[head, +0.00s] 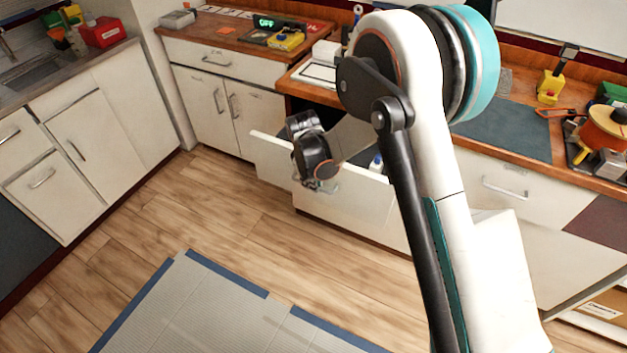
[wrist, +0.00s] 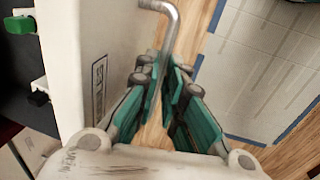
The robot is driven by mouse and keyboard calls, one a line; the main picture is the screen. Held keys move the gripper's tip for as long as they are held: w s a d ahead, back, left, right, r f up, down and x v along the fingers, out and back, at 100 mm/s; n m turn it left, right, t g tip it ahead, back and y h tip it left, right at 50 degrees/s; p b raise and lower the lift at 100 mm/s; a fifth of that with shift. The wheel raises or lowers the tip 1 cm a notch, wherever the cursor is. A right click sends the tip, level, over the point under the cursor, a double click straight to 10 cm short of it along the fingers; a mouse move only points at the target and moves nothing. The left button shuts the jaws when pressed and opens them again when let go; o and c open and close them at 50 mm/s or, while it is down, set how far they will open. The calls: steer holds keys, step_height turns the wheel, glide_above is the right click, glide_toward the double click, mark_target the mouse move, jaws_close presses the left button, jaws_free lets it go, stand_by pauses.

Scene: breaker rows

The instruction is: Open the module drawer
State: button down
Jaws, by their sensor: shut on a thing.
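The module drawer (head: 272,160) is a white drawer under the wooden counter. It stands pulled out from the cabinet, with its inside partly in view. In the wrist view its white front (wrist: 75,65) runs down the left, with a dark-printed label. The curved metal handle (wrist: 170,28) comes down between my fingertips. My gripper (wrist: 164,72), with teal-lined fingers, is shut on this handle. In the head view my gripper (head: 319,180) is at the outer face of the drawer front. My arm hides part of the drawer's right side.
Inside the drawer are a white bottle (head: 376,163) and a green-topped item (wrist: 20,24). A grey mat with blue edges (head: 205,305) lies on the wood floor (head: 190,215), which is clear before the drawer. White cabinets (head: 105,115) stand at the left.

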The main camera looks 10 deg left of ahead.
steer(key=c, duration=1.7)
jaws_free()
steer(key=shift+r, duration=0.1)
steer(key=r, duration=0.4)
steer(key=s+r, duration=0.1)
steer(key=r, duration=0.2)
steer(key=s+r, duration=0.1)
steer(key=r, duration=0.3)
steer(key=shift+a+r, duration=0.3)
steer(key=shift+a, duration=0.1)
